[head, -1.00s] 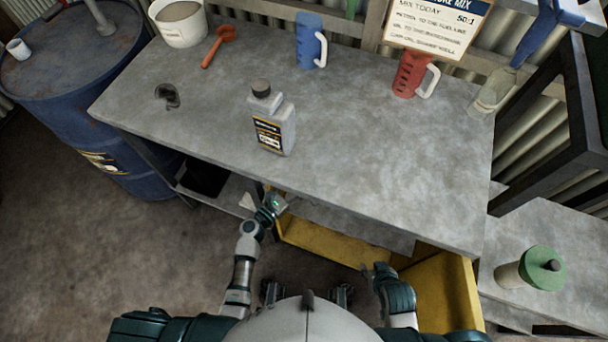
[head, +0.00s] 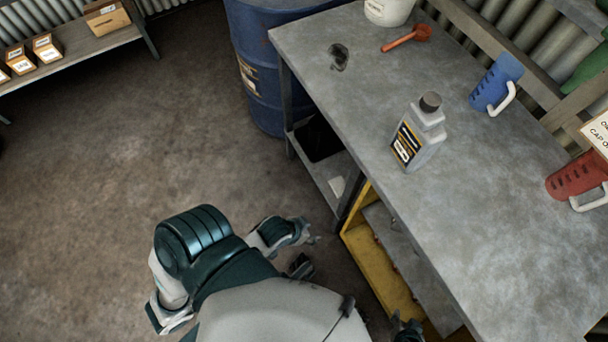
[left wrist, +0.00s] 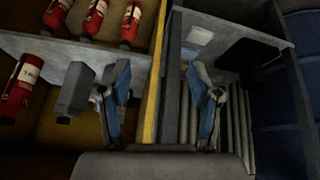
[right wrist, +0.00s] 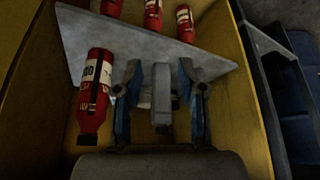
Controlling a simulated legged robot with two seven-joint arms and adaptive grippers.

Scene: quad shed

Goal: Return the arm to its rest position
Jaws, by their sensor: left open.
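My left arm bends beside my body in the head view. My left gripper (head: 308,239) is low over the floor, left of the bench's front edge. In the left wrist view its two fingers (left wrist: 161,92) stand apart with nothing held between them.
The bench (head: 470,200) bears a grey bottle (head: 418,135), blue jug (head: 496,84), red jug (head: 577,180) and orange scoop (head: 407,38). A blue barrel (head: 262,60) stands behind. The floor (head: 130,130) at left is clear.

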